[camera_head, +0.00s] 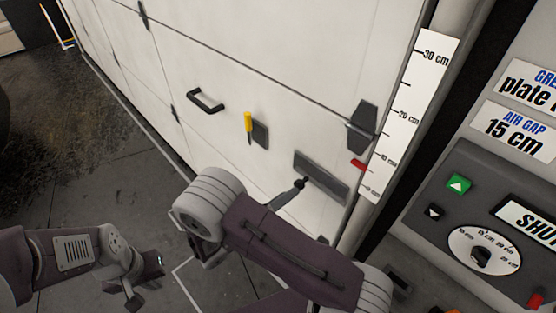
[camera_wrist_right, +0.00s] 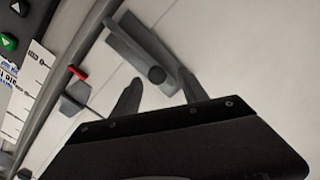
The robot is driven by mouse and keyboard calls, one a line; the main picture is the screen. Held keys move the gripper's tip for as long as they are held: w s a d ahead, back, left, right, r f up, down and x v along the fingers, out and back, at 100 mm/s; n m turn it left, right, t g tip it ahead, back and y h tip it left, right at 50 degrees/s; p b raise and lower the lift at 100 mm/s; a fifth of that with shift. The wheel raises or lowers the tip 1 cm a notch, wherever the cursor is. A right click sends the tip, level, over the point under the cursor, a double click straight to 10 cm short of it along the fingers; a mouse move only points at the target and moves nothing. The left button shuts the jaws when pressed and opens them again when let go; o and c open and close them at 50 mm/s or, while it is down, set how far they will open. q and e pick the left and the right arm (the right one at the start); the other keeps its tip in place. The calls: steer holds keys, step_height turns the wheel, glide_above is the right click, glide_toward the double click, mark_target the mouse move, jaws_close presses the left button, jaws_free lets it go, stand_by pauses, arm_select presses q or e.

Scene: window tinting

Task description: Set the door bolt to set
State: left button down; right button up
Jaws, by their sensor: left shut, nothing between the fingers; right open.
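The door bolt looks to be the grey slotted plate (camera_head: 328,181) with a dark round knob (camera_head: 300,183), low on the white door. In the right wrist view the plate (camera_wrist_right: 128,32) runs diagonally and the knob (camera_wrist_right: 157,74) shows in front of the fingers. My right gripper (camera_wrist_right: 158,92) is open, its two fingers reaching toward the plate, one on either side of the knob; contact cannot be told. In the head view my right arm hides most of that gripper. My left gripper (camera_head: 135,301) is shut and empty at the lower left, away from the door.
The white door (camera_head: 240,30) has a black handle (camera_head: 205,101), a yellow-handled lever (camera_head: 248,122) and a dark hinge-like bracket (camera_head: 362,126). A centimetre scale (camera_head: 409,115) with a red pointer (camera_head: 358,164) stands right of the bolt. A control panel (camera_head: 462,215) is further right.

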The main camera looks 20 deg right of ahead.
mark_target(306, 177)
steer(key=shift+d+r+t+p, duration=0.4)
steer(key=shift+d+r, duration=0.15)
steer(key=shift+d, duration=0.35)
steer(key=x, duration=0.3)
steer(key=p+x, duration=0.1)
steer(key=x, duration=0.2)
steer(key=shift+w+a+f, duration=0.1)
steer(key=shift+w+f, duration=0.1)
steer(key=shift+w, duration=0.25)
steer(key=shift+d, duration=0.5)
arm_select(q)
steer(key=r, duration=0.2)
steer(key=shift+s+d+r, duration=0.2)
steer(key=shift+s+r, duration=0.2)
arm_select(e)
steer(key=shift+a, duration=0.1)
steer(key=c, duration=0.4)
jaws_close()
